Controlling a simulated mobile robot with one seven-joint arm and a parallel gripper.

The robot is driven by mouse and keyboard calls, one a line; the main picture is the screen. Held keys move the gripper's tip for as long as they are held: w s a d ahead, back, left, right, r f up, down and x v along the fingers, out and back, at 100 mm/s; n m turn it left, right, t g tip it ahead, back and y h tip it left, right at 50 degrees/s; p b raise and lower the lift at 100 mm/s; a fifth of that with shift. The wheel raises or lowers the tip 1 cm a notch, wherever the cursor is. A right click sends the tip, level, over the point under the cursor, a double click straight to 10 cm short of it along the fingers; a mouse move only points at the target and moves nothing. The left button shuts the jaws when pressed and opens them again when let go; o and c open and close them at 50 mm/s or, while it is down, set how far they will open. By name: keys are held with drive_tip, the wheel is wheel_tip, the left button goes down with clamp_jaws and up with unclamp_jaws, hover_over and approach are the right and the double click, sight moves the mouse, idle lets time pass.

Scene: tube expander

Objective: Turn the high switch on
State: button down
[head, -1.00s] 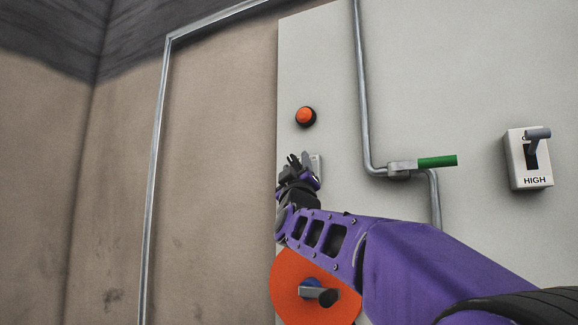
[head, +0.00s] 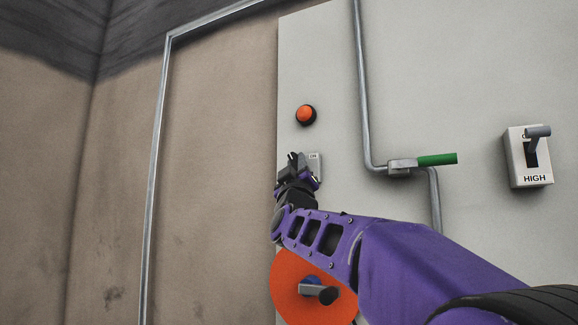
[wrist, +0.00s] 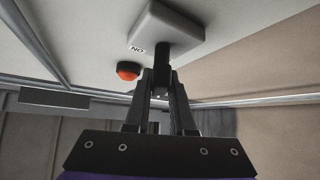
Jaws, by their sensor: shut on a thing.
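The switch labelled HIGH (head: 528,165) is on the right of the grey panel in the head view. Its grey lever points up and outward, and my gripper is well to the left of it. My gripper (head: 295,160) is in front of another small switch plate (head: 314,167), which it partly hides. In the wrist view this switch is a pale box (wrist: 165,22) marked ON with a dark lever (wrist: 163,58). My gripper (wrist: 162,78) is shut on that lever near its end.
An orange button (head: 305,115) sits just above my gripper; it also shows in the wrist view (wrist: 127,70). A metal pipe (head: 362,90) with a green-handled valve (head: 437,160) lies between my gripper and the HIGH switch. An orange disc (head: 290,290) with a knob is below, partly behind my arm.

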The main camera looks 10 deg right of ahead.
drive_tip(key=m+g+h, duration=0.1)
drive_tip(key=m+h, duration=0.4)
drive_tip(key=shift+a+m, duration=0.1)
drive_tip(key=shift+m, duration=0.3)
drive_tip(key=m+g+h, duration=0.2)
drive_tip(key=m+h, duration=0.2)
drive_tip(key=m+g+h, duration=0.2)
drive_tip(key=m+h, duration=0.1)
drive_tip(key=m, duration=0.1)
drive_tip(key=shift+m+h+p, duration=0.3)
drive_tip(key=shift+h+p, duration=0.05)
drive_tip(key=shift+h, duration=0.05)
drive_tip(key=m+g+h+p, duration=0.1)
drive_tip(key=m+g, duration=0.1)
drive_tip(key=m, duration=0.1)
drive_tip(key=m+g+h+p, duration=0.1)
drive_tip(key=m+g+h, duration=0.1)
drive_tip(key=m+g, duration=0.1)
drive_tip(key=shift+r+m+h, duration=0.15)
drive_tip(key=shift+m+h, duration=0.15)
drive_tip(key=shift+m, duration=0.3)
drive_tip(key=shift+m+g+h+p, duration=0.5)
drive_tip(key=shift+m+g+h, duration=0.1)
drive_tip(key=shift+m+g, duration=1.05)
drive_tip(key=shift+s+m+g, duration=0.1)
drive_tip(key=shift+m+g, duration=0.15)
drive_tip(key=shift+m, duration=0.1)
